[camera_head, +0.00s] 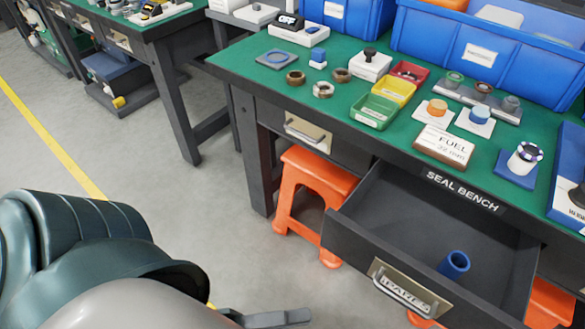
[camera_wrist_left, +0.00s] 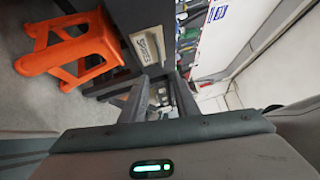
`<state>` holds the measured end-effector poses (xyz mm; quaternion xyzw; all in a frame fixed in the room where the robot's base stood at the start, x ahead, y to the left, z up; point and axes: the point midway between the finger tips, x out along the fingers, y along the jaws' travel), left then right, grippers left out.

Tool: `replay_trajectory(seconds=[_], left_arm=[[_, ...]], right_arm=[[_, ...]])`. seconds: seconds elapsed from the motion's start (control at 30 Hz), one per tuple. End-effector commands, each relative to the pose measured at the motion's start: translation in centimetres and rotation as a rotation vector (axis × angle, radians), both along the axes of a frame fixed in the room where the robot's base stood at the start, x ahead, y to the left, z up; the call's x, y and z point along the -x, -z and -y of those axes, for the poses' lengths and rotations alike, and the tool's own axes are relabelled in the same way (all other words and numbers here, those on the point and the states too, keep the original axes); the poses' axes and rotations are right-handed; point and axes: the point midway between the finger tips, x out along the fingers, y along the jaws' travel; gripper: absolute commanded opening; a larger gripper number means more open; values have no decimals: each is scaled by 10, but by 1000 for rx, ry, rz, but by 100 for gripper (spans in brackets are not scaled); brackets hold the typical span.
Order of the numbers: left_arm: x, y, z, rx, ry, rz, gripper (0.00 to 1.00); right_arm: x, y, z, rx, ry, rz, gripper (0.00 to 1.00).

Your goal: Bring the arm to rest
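My left arm (camera_head: 80,250) comes in at the lower left of the head view, low over the floor and left of the bench. Its gripper (camera_head: 272,318) is partly cut off by the bottom edge, apart from the bench and the open drawer. In the left wrist view the two fingers of this gripper (camera_wrist_left: 164,93) stand apart with a gap between them, and I see nothing held. My right gripper does not show in either view.
The seal bench's open drawer (camera_head: 400,215) juts out, with a blue cylinder (camera_head: 454,265) inside. An orange stool (camera_head: 310,185) stands under the green bench top (camera_head: 240,62), also visible in the wrist view (camera_wrist_left: 75,45). Grey floor (camera_head: 215,225) lies clear between arm and bench.

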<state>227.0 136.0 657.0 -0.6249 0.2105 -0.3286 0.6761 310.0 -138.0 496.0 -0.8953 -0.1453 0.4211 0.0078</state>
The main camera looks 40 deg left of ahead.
Motion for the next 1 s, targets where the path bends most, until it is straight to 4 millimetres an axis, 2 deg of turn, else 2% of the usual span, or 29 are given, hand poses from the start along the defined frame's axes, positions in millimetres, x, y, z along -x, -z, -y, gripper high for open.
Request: replay_trajectory(seconds=[0.67, 0.83, 1.0], left_arm=[[-1, 0, -2, 4, -6, -4, 28], [-17, 0, -10, 53, -72, -52, 28], [-55, 4, -31, 186, -228, -184, 28]], right_arm=[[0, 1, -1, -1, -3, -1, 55], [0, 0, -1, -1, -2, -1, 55], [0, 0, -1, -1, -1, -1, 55]])
